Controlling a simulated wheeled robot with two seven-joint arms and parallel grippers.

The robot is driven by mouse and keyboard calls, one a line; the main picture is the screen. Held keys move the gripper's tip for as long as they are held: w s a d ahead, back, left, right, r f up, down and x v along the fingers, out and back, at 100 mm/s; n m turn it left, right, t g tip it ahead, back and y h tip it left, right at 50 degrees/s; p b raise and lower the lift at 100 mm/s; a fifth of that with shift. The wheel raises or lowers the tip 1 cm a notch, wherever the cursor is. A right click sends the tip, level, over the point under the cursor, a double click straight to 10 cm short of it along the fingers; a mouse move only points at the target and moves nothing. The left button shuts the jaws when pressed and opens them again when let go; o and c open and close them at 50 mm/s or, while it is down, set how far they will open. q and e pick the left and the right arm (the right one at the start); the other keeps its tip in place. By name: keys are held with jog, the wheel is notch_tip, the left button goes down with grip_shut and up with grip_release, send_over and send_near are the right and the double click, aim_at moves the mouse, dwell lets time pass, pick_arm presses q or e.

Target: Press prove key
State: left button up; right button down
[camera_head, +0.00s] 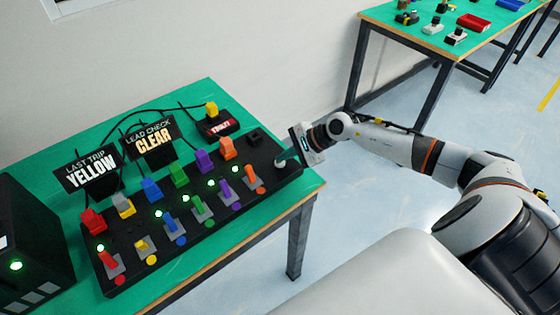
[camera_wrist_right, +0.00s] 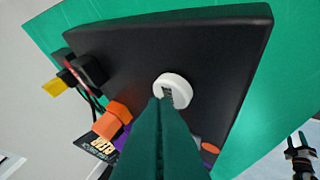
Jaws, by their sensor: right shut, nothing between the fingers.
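A long black panel (camera_head: 205,213) lies on the green table and carries a row of coloured switches. At its right end is a round white key or button (camera_wrist_right: 172,90) with a grey centre, most likely the prove key; no label on it is readable. My right gripper (camera_head: 286,160) is at that end of the panel. In the right wrist view its closed dark green fingers (camera_wrist_right: 167,103) reach to the lower edge of the white round piece and overlap it. I cannot tell whether they touch it. My left gripper is not in view.
Signs reading "LAST TRIP YELLOW" (camera_head: 88,168) and "LEAD CHECK CLEAR" (camera_head: 149,141) stand behind the panel. A black unit (camera_head: 28,250) stands at the left. Another green table (camera_head: 450,22) stands at the back right.

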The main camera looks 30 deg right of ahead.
aim_at(285, 163)
dwell(0.4)
jog(key=shift+r+p, duration=0.3)
jog(key=shift+r, duration=0.45)
jog(key=shift+r, duration=0.15)
jog(key=shift+r+p, duration=1.3)
jog(key=shift+r, duration=1.1)
